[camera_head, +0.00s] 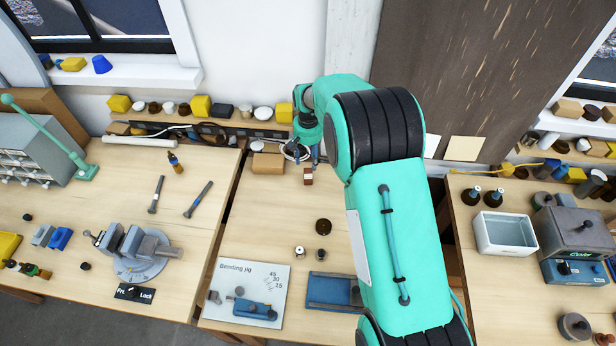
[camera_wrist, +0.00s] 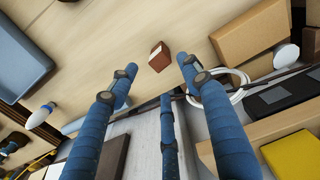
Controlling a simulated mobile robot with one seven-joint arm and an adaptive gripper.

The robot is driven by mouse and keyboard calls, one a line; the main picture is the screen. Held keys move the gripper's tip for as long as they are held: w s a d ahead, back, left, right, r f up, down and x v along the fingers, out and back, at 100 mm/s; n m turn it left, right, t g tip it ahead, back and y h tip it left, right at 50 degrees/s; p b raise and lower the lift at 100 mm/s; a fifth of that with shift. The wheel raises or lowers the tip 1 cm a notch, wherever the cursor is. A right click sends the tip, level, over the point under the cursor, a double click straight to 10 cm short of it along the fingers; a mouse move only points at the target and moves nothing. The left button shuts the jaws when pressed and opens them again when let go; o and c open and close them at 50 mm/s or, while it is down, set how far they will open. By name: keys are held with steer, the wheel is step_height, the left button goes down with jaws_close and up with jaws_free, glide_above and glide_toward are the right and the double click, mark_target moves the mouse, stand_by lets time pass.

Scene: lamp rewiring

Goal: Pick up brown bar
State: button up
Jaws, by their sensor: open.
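The brown bar (camera_head: 308,176) is a small reddish-brown block with a pale patch, standing on the middle wooden table near its back edge. In the wrist view the bar (camera_wrist: 159,57) shows just beyond my fingertips, between the two outer fingers. My gripper (camera_head: 305,158) is over the back of this table, close to the bar, with much of it hidden by my arm. In the wrist view my gripper (camera_wrist: 157,72) has its blue fingers spread, open and empty. I cannot tell whether any finger touches the bar.
A cardboard box (camera_head: 267,163) stands just left of the bar, and a coiled white cable (camera_wrist: 232,84) lies nearby. A shelf with yellow blocks (camera_head: 201,106) runs along the wall behind. A bending jig board (camera_head: 247,291) and a blue tray (camera_head: 329,291) lie at the front; the table's middle-left is mostly clear.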

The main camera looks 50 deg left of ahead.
mark_target(308, 170)
steer(key=shift+f, duration=2.2)
steer(key=shift+f, duration=0.15)
steer(key=shift+f+p, duration=0.7)
steer(key=shift+f, duration=1.75)
steer(key=shift+c, duration=0.2)
jaws_close()
